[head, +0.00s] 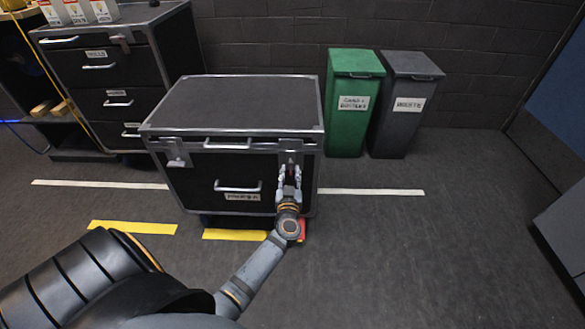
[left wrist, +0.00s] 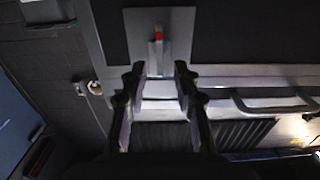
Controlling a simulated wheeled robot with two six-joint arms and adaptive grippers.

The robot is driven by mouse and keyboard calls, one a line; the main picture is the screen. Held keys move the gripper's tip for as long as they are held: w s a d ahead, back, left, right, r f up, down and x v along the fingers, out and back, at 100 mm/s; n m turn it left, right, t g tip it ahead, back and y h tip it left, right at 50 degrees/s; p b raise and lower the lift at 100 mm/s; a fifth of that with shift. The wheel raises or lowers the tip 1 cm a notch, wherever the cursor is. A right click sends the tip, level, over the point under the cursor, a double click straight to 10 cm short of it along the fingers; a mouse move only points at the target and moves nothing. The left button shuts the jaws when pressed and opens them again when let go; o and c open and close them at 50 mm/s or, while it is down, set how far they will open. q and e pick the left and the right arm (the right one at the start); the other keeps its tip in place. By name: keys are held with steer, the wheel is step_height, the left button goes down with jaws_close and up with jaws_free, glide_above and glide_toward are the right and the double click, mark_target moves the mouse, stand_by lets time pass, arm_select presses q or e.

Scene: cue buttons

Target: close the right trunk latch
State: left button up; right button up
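The black trunk (head: 232,105) with metal edges stands on the floor in the middle of the head view, its lid down. The right trunk latch (head: 291,157) is on its front, near the right corner, partly hidden by my gripper. In the left wrist view the latch is a grey plate (left wrist: 178,22) with a narrow red-tipped lever (left wrist: 159,48). My left gripper (head: 290,168) is in front of this latch. In the left wrist view its two fingers (left wrist: 160,72) are apart with nothing gripped, the lever just beyond them. I cannot tell whether they touch it. My right gripper is out of view.
The left latch (head: 178,156) and a lid handle (head: 228,144) are on the trunk's front. A drawer cabinet (head: 125,78) stands behind on the left. Green (head: 349,120) and grey (head: 398,125) bins stand behind on the right. The floor right of the trunk is clear.

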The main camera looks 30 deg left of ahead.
arm_select(q)
steer(key=b+x, duration=0.1)
steer(key=x, duration=0.3)
steer(key=shift+w, duration=0.1)
jaws_close()
